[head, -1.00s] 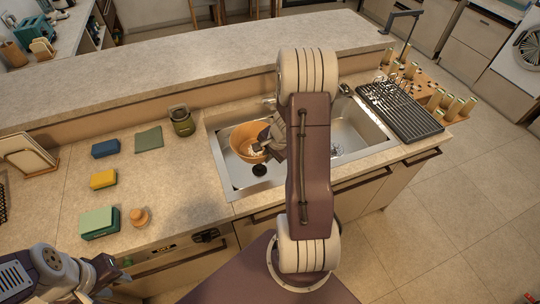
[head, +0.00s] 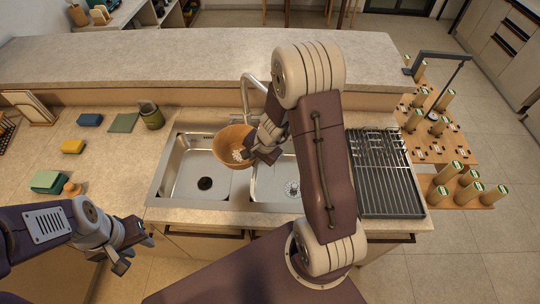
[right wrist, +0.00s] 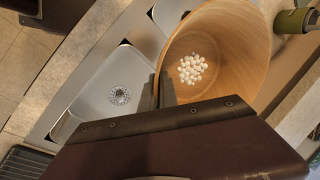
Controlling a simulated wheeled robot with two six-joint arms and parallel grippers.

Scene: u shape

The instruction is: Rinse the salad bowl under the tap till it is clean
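The salad bowl (head: 222,147), orange-brown and wood-like, is held over the sink around the divider between the two basins. A cluster of white specks lies on its inner surface, and the bowl (right wrist: 235,45) shows them clearly in the right wrist view. My right gripper (head: 262,149) is shut on the bowl's right-hand wall; in the right wrist view dark fingers (right wrist: 165,92) meet the rim. The tap (head: 246,92), a grey gooseneck, rises behind the bowl; no water is visible. My left gripper (head: 135,247) is empty, its fingers apart, in front of the counter.
The left basin (head: 190,180) is empty with a dark drain; the right basin (head: 275,185) is partly hidden by my arm. A drying rack (head: 385,175) stands right. Sponges (head: 73,146), a cloth (head: 124,122) and a green jar (head: 151,117) sit left. A raised ledge runs behind.

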